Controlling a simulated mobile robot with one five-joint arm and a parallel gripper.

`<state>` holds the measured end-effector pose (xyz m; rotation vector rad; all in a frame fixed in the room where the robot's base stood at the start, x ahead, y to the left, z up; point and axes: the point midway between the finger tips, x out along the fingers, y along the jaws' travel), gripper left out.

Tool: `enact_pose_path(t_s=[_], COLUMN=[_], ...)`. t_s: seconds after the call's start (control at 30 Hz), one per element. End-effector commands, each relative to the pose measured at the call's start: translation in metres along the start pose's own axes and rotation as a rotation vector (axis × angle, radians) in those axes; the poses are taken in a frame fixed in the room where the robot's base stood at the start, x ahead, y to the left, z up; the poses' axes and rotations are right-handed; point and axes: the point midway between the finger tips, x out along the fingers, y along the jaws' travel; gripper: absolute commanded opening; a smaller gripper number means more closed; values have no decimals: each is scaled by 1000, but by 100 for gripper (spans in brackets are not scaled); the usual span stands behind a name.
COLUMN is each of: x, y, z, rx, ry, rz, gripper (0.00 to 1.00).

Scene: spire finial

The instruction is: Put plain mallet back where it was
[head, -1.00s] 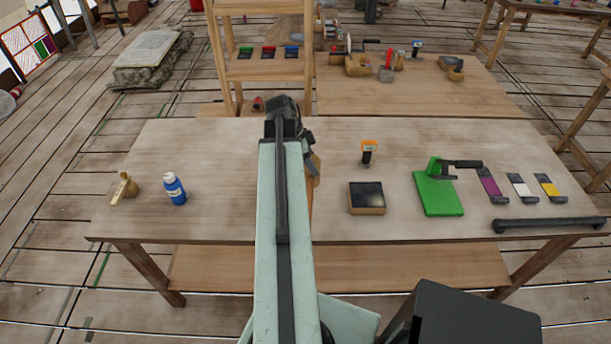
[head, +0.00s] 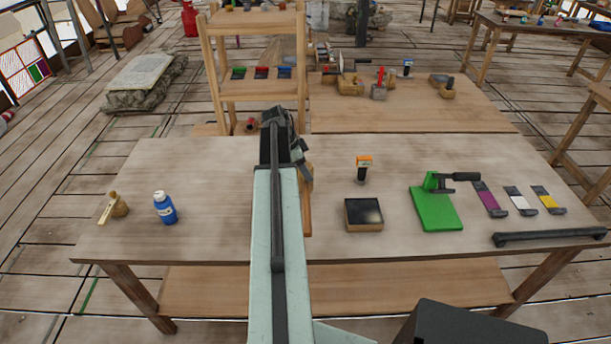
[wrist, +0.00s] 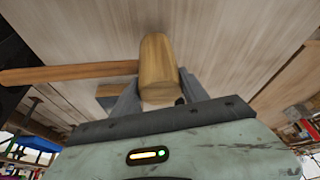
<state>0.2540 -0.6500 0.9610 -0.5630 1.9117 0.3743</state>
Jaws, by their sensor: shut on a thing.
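The plain mallet has a pale wooden head (wrist: 158,68) and a long wooden handle (wrist: 70,73). In the wrist view my gripper (wrist: 157,88) is shut on its head, one finger on each side, with the handle pointing left. In the head view the mallet (head: 306,210) shows just right of my arm, over the worktable (head: 205,190); my arm hides part of it. My gripper (head: 300,155) is mostly hidden there too. I cannot tell whether the mallet touches the tabletop.
Left on the table are a small wooden mallet-like tool (head: 114,207) and a blue bottle (head: 164,207). To the right are an orange-topped stamp (head: 363,168), a dark pad (head: 364,214), a green press (head: 435,208), coloured swatches (head: 488,199) and a black bar (head: 548,237). A wooden shelf (head: 215,95) stands behind.

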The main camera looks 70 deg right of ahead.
Motion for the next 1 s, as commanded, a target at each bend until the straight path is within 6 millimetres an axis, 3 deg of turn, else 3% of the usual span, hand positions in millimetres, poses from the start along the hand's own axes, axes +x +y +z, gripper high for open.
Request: enact_pose_path(t_s=[0.07, 0.37, 0.57, 0.97, 1.0], x=[2, 4, 39, 41, 40], y=[-14, -27, -25, -25, -25], z=[-2, -4, 11, 11, 11], rx=[0, 1, 1, 2, 2], ry=[1, 1, 1, 1, 0], rz=[1, 1, 1, 1, 1], gripper=[0, 0, 0, 0, 60])
